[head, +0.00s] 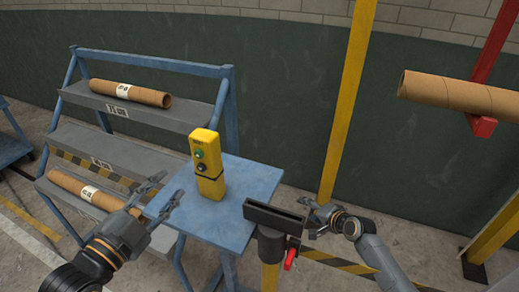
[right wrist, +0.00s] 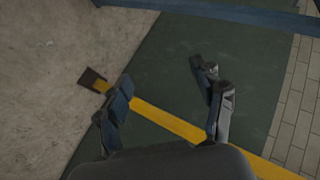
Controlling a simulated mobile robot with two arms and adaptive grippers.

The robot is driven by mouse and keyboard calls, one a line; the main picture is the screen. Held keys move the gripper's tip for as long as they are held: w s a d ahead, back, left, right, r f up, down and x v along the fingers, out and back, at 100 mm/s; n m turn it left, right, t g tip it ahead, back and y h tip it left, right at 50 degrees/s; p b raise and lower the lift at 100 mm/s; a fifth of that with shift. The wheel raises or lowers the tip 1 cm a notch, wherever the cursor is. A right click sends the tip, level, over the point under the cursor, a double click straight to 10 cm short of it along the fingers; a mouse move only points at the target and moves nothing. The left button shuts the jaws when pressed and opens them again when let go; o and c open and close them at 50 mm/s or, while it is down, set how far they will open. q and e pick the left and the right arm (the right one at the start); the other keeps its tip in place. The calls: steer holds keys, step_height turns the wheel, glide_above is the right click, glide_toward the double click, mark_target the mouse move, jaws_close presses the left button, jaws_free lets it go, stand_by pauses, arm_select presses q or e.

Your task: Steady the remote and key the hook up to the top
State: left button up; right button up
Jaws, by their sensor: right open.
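The yellow remote (head: 207,165) stands upright on a small blue table (head: 255,178). Its face shows a green button and dark buttons. My left gripper (head: 167,190) is open and empty, its fingers spread at the table's left edge, left of the remote and apart from it. My right gripper (head: 312,216) is to the right of the table, away from the remote. In the right wrist view its fingers (right wrist: 160,78) are spread with nothing between them. A red hook-like bracket (head: 483,126) at the far right sits under a cardboard tube (head: 460,94).
A blue rack (head: 150,62) with tubes (head: 130,93) on its shelves stands behind left. A dark-topped stand (head: 275,217) with a red lever (head: 290,260) stands in front of the table, near my right gripper. A yellow post (head: 347,100) rises behind.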

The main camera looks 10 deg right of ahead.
steer(key=w+a+r+n+t+y, duration=0.1)
steer(key=a+r+n+y, duration=0.15)
steer(key=r, duration=0.75)
steer(key=w+a+r+n+t+y, duration=0.1)
steer(key=w+a+r+n+y, duration=0.2)
steer(key=r, duration=0.7)
steer(key=n+g+y, duration=0.2)
steer(key=n+y, duration=0.4)
steer(key=n, duration=1)
glide_toward(192, 133)
steer(key=shift+h, duration=0.25)
steer(key=x, duration=0.7)
steer(key=shift+w, duration=0.5)
arm_select(q)
steer(key=shift+c, duration=0.2)
arm_select(e)
steer(key=shift+f, duration=0.1)
jaws_close()
arm_select(q)
jaws_close()
